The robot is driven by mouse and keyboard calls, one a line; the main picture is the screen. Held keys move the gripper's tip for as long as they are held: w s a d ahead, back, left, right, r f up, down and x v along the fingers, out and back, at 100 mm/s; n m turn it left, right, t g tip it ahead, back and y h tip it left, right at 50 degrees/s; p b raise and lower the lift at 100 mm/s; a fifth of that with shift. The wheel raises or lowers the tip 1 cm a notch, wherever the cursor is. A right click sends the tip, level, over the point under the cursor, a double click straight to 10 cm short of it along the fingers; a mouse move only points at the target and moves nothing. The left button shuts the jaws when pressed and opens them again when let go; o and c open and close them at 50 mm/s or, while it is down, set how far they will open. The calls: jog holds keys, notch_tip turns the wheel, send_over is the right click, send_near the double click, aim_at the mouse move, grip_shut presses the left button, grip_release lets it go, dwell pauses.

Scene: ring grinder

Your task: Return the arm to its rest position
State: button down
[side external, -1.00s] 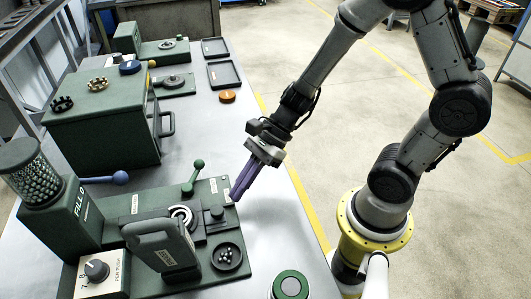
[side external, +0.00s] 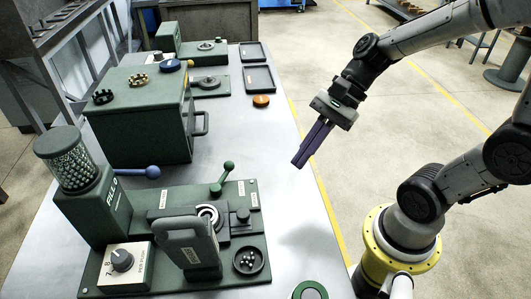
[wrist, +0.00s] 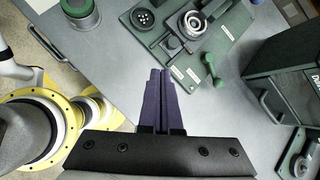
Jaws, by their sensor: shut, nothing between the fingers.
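My gripper (side external: 300,162) hangs in the air above the right edge of the grey table (side external: 285,215) in the side view. Its two long purple fingers are shut together with nothing between them. In the wrist view my gripper (wrist: 160,74) shows its fingers side by side, above the table surface and apart from everything on it. My arm reaches in from the upper right.
The green ring fixture (side external: 240,220) with its green-knobbed lever (side external: 228,167) stands left of my gripper.

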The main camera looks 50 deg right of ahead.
jog(key=s+d+r+n+t+h, duration=0.1)
jog(key=s+d+r+n+h, duration=0.1)
jog(key=n, duration=0.7)
jog(key=s+d+r+n+t+h, duration=0.2)
jog(key=s+d+n+h, duration=0.2)
jog(key=n, duration=0.5)
jog(key=shift+s+d+r+h, duration=0.3)
jog(key=shift+d+h, duration=0.5)
